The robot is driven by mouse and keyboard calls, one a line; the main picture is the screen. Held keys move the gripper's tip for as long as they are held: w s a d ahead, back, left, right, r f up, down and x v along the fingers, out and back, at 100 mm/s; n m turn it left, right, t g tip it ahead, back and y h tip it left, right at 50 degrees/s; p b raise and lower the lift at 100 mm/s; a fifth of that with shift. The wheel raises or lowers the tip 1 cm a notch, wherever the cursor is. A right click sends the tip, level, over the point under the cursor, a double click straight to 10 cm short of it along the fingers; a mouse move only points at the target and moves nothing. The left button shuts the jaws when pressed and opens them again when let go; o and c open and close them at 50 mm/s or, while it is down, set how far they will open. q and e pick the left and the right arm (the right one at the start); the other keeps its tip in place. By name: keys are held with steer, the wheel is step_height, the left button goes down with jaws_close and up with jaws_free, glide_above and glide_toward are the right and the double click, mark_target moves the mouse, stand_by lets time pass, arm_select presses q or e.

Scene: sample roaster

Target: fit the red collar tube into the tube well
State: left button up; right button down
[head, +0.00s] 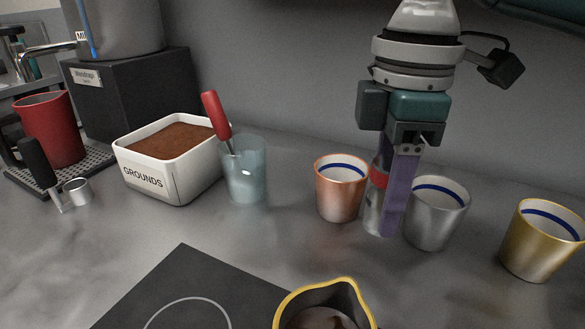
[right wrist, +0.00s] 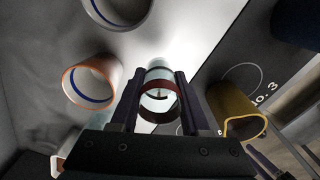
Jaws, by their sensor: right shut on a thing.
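My right gripper (head: 390,185) comes down from the top in the head view, between and in front of the copper and silver cups. It is shut on the red collar tube (head: 374,212), a clear tube with a red band near its top. The tube looks nearly upright, its lower end close to the counter; I cannot tell whether it touches. In the right wrist view the tube's red collar (right wrist: 160,112) sits between my right gripper's two fingers (right wrist: 158,88). I cannot make out the tube well in either view. Dark purple strips at the wrist view's lower right may be my left gripper (right wrist: 283,160).
A copper cup (head: 341,190) stands left of the tube, a silver cup (head: 436,215) right, a gold cup (head: 545,243) further right. A glass (head: 246,172) with a red-handled tool and a grounds bin (head: 180,183) stand left. A yellow-rimmed vessel (head: 343,285) is in front.

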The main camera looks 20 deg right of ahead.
steer(key=s+a+r+m+p, duration=0.1)
steer(key=r+m+p, duration=0.3)
steer(key=r+p, duration=1.5)
steer(key=s+a+r+m+p, duration=0.2)
steer(key=s+r+m+p, duration=0.2)
steer(key=r+p, duration=1.6)
steer(key=s+a+r+m+p, duration=0.1)
steer(key=r+m+p, duration=0.3)
steer(key=r+p, duration=1.6)
step_height(320, 180, up, 11)
steer(key=shift+s+a+r+m, duration=0.2)
steer(key=shift+s+a+m, duration=0.1)
steer(key=shift+s, duration=0.55)
